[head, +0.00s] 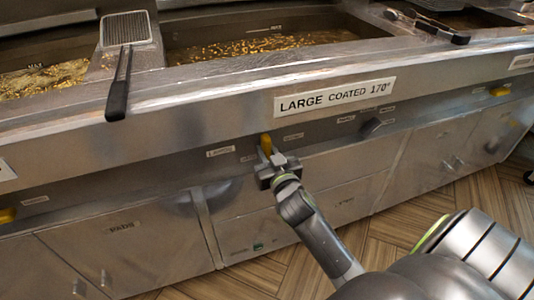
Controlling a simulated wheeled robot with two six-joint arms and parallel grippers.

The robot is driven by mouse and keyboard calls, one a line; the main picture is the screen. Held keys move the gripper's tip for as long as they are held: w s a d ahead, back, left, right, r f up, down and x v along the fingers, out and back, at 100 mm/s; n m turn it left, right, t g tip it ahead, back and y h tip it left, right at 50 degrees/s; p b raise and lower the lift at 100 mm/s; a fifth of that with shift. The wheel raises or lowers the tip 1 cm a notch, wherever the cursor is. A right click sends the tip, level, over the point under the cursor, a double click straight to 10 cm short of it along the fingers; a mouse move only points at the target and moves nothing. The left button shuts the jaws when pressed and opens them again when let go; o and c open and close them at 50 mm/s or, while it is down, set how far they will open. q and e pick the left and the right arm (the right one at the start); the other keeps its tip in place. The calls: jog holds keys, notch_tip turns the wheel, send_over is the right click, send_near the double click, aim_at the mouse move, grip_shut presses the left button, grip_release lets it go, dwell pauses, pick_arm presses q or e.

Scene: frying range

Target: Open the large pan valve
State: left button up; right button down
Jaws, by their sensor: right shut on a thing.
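The large pan (262,46) is the wide frying pan behind the sign "LARGE COATED 170°" (335,97). The large pan valve is a yellow handle (266,144) on the range's front panel, below and left of that sign. My right gripper (272,160) is at this handle and shut on it. The handle's upper part stands up above the jaws, and its lower part is hidden by them. My left gripper is not in view.
Another yellow handle (7,215) sits at the far left, and one more (500,91) at the far right. A black-handled skimmer (117,85) lies over the front ledge. A dark knob (375,126) sits right of my gripper. Open wooden floor lies in front.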

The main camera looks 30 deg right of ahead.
jog(key=shift+f, duration=0.1)
dwell(0.4)
jog(key=c, duration=1.3)
grip_release()
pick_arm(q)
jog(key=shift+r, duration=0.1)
pick_arm(e)
jog(key=shift+s+a, duration=0.1)
jog(key=shift+s, duration=0.4)
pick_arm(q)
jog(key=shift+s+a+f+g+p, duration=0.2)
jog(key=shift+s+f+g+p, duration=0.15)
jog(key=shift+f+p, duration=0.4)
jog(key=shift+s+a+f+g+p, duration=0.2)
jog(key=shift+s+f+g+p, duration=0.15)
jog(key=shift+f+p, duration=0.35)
pick_arm(e)
jog(key=shift+v, duration=8.25)
